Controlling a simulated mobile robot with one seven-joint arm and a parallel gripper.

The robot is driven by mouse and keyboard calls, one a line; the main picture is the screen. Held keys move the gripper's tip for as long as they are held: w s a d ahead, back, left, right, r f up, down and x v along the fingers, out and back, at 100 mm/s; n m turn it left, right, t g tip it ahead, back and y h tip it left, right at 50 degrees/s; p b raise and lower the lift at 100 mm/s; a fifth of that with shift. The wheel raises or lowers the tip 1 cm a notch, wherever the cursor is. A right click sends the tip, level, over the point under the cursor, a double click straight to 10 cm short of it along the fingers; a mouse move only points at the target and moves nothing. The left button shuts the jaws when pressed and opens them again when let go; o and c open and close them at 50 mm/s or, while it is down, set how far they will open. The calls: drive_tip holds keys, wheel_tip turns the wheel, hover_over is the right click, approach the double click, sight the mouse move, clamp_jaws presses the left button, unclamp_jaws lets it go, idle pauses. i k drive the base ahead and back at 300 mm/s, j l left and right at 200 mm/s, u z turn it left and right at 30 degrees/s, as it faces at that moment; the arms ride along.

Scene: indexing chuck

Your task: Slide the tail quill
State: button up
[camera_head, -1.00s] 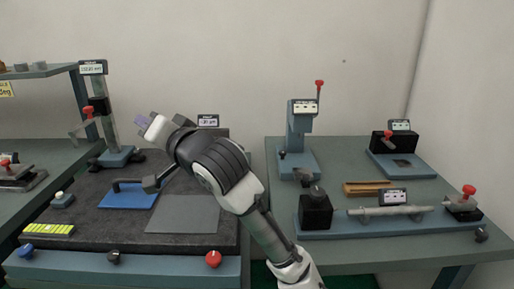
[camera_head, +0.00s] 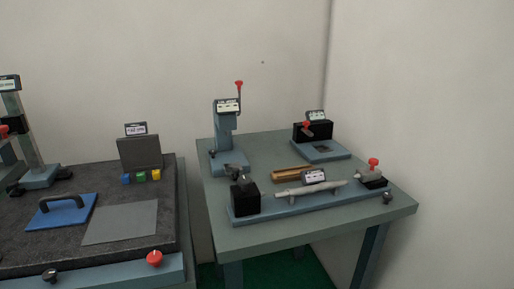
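The indexing chuck fixture stands on the right bench in the head view. Its long blue-grey base (camera_head: 290,210) carries a black chuck block (camera_head: 245,199) at the left end. A grey bar (camera_head: 325,188) lies lengthwise above the base, with a small display (camera_head: 314,176) behind or on it. At the right end is the tailstock (camera_head: 370,177) with a red knob (camera_head: 373,162) on top. The quill is too small to tell apart from the tailstock. My gripper is out of view.
The right bench (camera_head: 275,235) also holds an upright press with a red-tipped lever (camera_head: 226,130), a black block device (camera_head: 313,132) and a brown tray (camera_head: 290,174). A dark stone plate (camera_head: 110,180) lies on the left bench with a blue handled block (camera_head: 60,212). A gap separates the benches.

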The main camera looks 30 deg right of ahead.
sight(372, 172)
drive_tip(key=i+l+z, duration=0.1)
drive_tip(key=i+z, duration=0.35)
drive_tip(key=z, duration=1.2)
drive_tip(key=k+l, duration=0.05)
